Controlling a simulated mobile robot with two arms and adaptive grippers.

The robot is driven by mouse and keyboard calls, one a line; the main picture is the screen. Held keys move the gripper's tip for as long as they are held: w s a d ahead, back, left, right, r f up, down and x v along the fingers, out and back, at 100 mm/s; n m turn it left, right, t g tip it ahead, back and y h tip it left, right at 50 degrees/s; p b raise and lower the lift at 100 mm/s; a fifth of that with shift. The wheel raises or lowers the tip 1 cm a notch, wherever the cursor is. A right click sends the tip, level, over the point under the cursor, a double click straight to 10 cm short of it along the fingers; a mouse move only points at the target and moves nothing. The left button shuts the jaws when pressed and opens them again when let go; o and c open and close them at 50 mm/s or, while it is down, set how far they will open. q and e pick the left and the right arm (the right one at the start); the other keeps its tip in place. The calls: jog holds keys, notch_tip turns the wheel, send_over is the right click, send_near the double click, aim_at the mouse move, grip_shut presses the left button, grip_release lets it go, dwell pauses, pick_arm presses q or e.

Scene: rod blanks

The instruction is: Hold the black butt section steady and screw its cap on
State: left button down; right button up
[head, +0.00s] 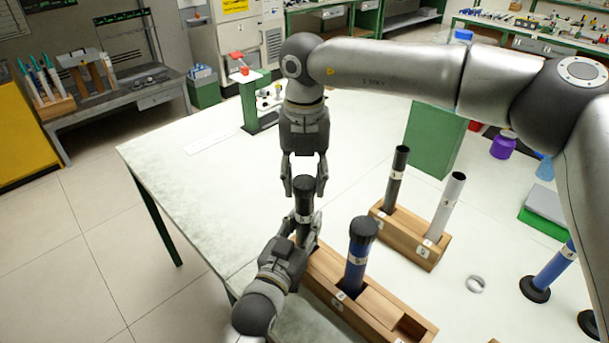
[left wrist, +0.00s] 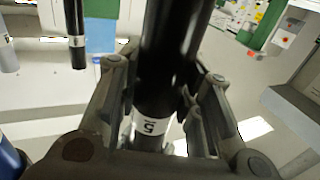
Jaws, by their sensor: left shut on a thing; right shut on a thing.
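My left gripper (head: 305,229) is shut around the section low down, by the label. In the left wrist view the black section (left wrist: 172,55) runs up between the fingers of my left gripper (left wrist: 165,105). My right gripper (head: 305,190) points down from above and is shut on the cap.
The wooden block (head: 325,265) also holds a blue section (head: 355,262) with a dark cap, close to my left gripper. A second block (head: 412,245) holds a black tube (head: 396,180) and a grey tube (head: 446,205). A grey ring (head: 475,284) lies on the table.

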jog(key=shift+f, duration=0.35)
jog(key=m, duration=0.5)
jog(key=shift+m, duration=0.3)
jog(key=m, duration=0.4)
jog(key=shift+m, duration=0.4)
jog(key=m, duration=0.6)
jog(key=shift+m, duration=0.3)
jog(key=m, duration=0.5)
jog(key=shift+m, duration=0.4)
jog(key=o, duration=0.7)
